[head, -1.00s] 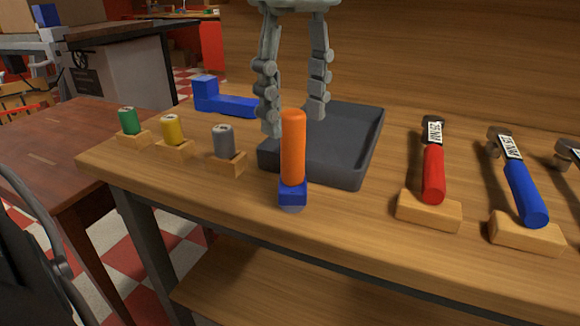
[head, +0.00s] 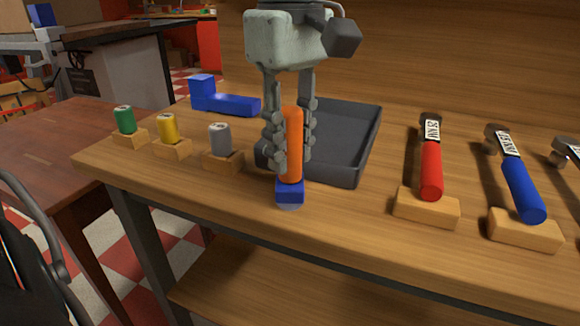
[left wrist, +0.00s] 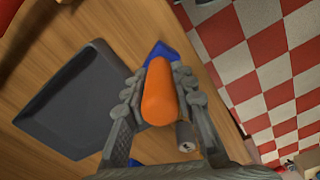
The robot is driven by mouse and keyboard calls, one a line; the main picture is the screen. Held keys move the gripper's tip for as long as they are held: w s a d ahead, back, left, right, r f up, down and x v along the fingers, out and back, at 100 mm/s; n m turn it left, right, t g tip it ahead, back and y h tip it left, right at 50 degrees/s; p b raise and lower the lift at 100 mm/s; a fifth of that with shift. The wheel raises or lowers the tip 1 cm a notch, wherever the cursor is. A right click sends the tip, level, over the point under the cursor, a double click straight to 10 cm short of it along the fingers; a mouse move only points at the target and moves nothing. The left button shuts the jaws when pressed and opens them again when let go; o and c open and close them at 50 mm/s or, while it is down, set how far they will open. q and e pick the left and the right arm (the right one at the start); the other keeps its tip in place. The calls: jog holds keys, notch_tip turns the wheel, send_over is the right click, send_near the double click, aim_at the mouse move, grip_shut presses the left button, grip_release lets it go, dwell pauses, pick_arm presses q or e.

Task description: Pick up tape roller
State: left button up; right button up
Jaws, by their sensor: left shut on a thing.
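The tape roller (head: 289,192) stands upright near the front edge of the wooden bench, its orange handle up and its blue head at the bottom. My left gripper (head: 292,150) comes down from above and is shut on the orange handle, one finger on each side. The left wrist view shows the orange handle (left wrist: 159,90) between the finger pads (left wrist: 160,95), with part of the blue head beyond it. The roller's bottom is at the bench top; I cannot tell whether it is lifted. My right gripper is in neither view.
A dark grey tray (head: 368,150) lies just behind the roller. Grey (head: 220,140), yellow (head: 168,128) and green (head: 124,120) cylinders sit in wooden blocks to the left. A blue L-shaped piece (head: 228,103) lies behind. Red (head: 431,170) and blue (head: 521,185) torque wrenches rest at right.

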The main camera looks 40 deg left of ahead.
aim_at(283, 108)
pick_arm(q)
grip_shut()
jog(key=shift+r, duration=0.6)
jog(key=r, duration=0.3)
jog(key=shift+s+a+r, duration=0.2)
jog(key=shift+a+r, duration=0.1)
jog(key=shift+a, duration=0.05)
jog(key=s+a+r, duration=0.6)
jog(key=a, duration=0.3)
jog(key=shift+s, duration=0.15)
